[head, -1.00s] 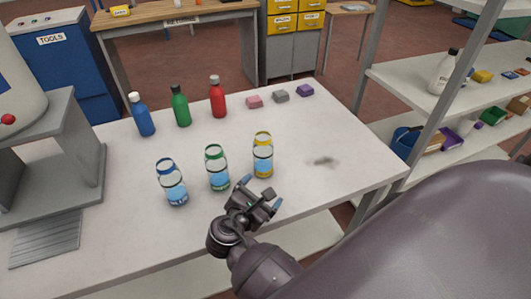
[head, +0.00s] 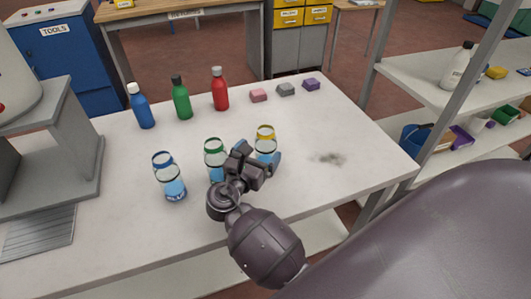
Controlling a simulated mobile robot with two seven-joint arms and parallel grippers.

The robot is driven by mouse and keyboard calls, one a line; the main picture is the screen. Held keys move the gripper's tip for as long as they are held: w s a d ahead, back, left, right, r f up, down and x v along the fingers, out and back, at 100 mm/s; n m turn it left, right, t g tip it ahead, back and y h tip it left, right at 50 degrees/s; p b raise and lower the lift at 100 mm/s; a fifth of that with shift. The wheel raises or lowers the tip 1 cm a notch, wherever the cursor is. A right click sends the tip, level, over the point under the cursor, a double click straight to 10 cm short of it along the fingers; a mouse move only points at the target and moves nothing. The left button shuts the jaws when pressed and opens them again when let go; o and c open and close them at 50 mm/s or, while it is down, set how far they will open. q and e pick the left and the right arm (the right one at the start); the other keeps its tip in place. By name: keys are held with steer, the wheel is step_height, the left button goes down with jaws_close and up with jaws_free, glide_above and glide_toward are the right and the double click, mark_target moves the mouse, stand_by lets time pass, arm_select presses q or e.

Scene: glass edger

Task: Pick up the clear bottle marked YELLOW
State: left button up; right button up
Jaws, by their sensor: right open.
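The clear bottle with the yellow neck band (head: 265,139) stands upright on the white table, rightmost of three clear bottles. My right gripper (head: 259,157) is open, with its fingers at this bottle and overlapping its lower part in the picture. The gripper hides part of the bottle, so I cannot tell if the fingers touch it. The clear bottle with the green band (head: 213,147) stands close to the left of the gripper. The clear bottle with the blue band (head: 164,163) stands further left. My left gripper is not in view.
Blue (head: 143,110), green (head: 181,102) and red (head: 220,92) opaque bottles stand behind on the table (head: 352,130). Pink (head: 258,96), grey (head: 286,90) and purple (head: 311,85) blocks lie at the back right. A dark smudge (head: 329,158) marks clear table on the right.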

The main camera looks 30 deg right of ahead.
steer(key=b+x, duration=0.3)
steer(key=x, duration=0.1)
steer(key=shift+w+f, duration=0.2)
steer(key=shift+f, duration=0.2)
steer(key=shift+w+d+r, duration=0.15)
steer(key=shift+w+d, duration=0.05)
steer(key=shift+d, duration=0.25)
steer(key=c, duration=1)
